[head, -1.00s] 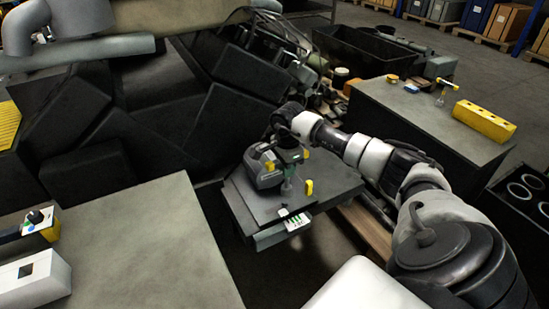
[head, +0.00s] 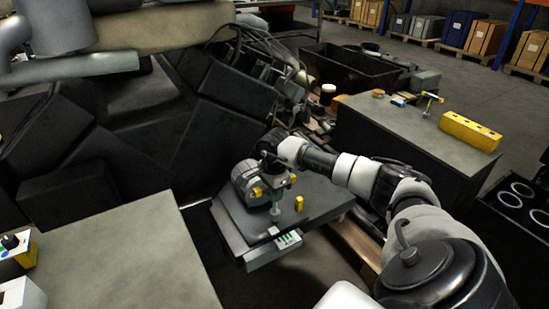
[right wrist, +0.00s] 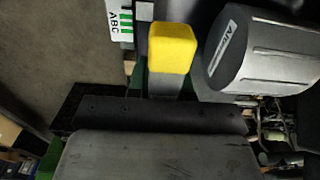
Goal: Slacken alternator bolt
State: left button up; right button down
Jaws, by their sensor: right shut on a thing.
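The grey alternator (head: 244,183) sits on a dark plate (head: 235,228) in the head view; its labelled grey body (right wrist: 262,55) shows at upper right in the right wrist view. I cannot tell whether that end touches anything. The alternator bolt is not clearly visible. My left gripper is out of view.
A label with green bars (head: 288,240) is on the plate's front edge. A grey bench (head: 120,260) is at front left, and another bench (head: 400,125) carries a yellow block (head: 470,131) at right. Dark engine blocks (head: 150,130) stand behind on the left.

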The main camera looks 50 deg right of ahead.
jog(key=shift+f+b, duration=0.85)
jog(key=shift+f, duration=0.1)
jog(key=shift+r+p, duration=0.7)
jog(key=shift+r, duration=0.25)
jog(key=m+p, duration=0.2)
jog(key=m, duration=0.4)
jog(key=shift+d+m, duration=0.1)
jog(key=shift+m, duration=0.2)
jog(key=m, duration=0.2)
jog(key=shift+f+m, duration=0.1)
jog(key=shift+m, duration=0.2)
jog(key=shift+f, duration=0.1)
